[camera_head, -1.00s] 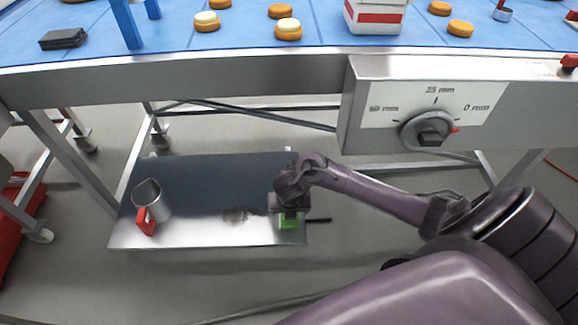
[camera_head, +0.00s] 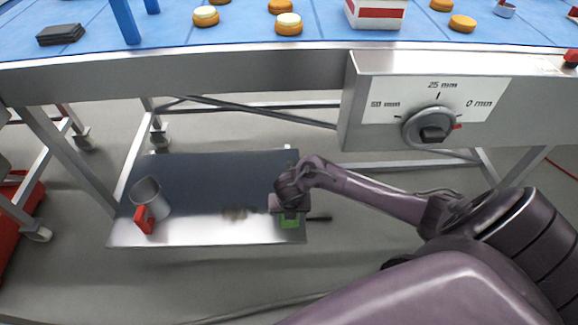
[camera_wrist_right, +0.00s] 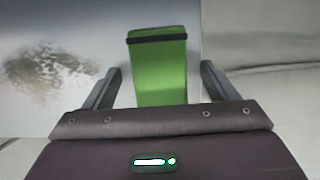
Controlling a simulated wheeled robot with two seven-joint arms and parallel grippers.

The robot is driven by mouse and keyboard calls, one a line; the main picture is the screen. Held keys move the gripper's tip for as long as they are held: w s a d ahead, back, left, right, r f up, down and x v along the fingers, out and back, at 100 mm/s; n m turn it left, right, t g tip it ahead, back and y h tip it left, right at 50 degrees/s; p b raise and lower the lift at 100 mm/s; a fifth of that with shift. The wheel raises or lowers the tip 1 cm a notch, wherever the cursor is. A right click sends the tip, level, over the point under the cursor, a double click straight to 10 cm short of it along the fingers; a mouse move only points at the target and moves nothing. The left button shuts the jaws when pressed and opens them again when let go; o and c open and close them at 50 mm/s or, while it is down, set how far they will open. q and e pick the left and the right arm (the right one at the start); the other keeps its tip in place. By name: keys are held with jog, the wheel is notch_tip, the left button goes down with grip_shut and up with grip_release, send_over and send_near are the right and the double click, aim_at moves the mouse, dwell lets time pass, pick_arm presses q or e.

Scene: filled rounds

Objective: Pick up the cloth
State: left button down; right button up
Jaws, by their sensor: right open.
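The cloth appears as a green folded piece with a dark band near its far end. It lies at the right end of the low metal shelf (camera_head: 190,180). In the head view only a small green part of the cloth (camera_head: 290,222) shows below my right gripper (camera_head: 290,212), which hides the rest. In the right wrist view, the cloth (camera_wrist_right: 158,75) lies between the two spread fingers of my right gripper (camera_wrist_right: 158,80), with a gap on each side. The right gripper is open and holds nothing. My left gripper is not in view.
A metal jug with a red handle (camera_head: 147,197) stands at the shelf's left. A dark smear (camera_head: 235,212) marks the shelf left of the cloth. Above are the blue belt (camera_head: 240,25), with round orange pieces, and a dial panel (camera_head: 435,110). A table leg (camera_head: 65,160) flanks the shelf.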

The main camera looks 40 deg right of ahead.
jog(key=c, duration=1.1)
